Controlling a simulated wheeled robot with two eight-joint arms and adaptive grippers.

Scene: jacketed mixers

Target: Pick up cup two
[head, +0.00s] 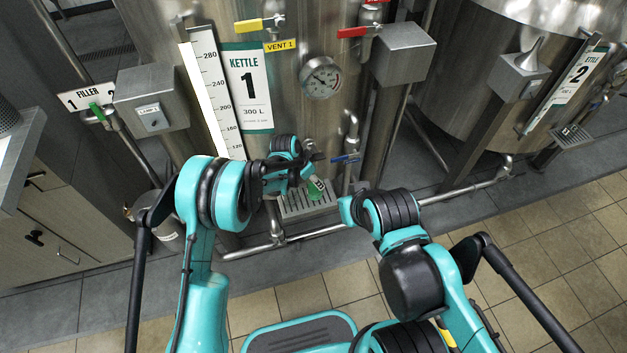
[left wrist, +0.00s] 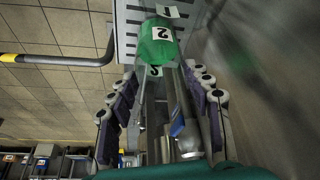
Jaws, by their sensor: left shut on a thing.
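Cup two (head: 321,189) is a small green cup with white labels, at the slotted tray under kettle 1 (head: 251,88). In the left wrist view the cup (left wrist: 158,50) sits between the finger ends, and a label reads 2. My left gripper (head: 316,172) is shut on the cup; its fingers in the left wrist view (left wrist: 160,78) lie on either side of it. The fingers partly hide the cup in the head view. I cannot tell whether it touches the tray. My right arm reaches in from the lower right, but its gripper does not show.
The slotted drip tray (head: 296,208) lies beneath the cup. A blue-handled valve (head: 346,158) is close to the right of my left gripper. A steel pipe (head: 325,236) runs low in front of the kettle. Kettle 2 (head: 572,77) stands at right. Tiled floor is open in front.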

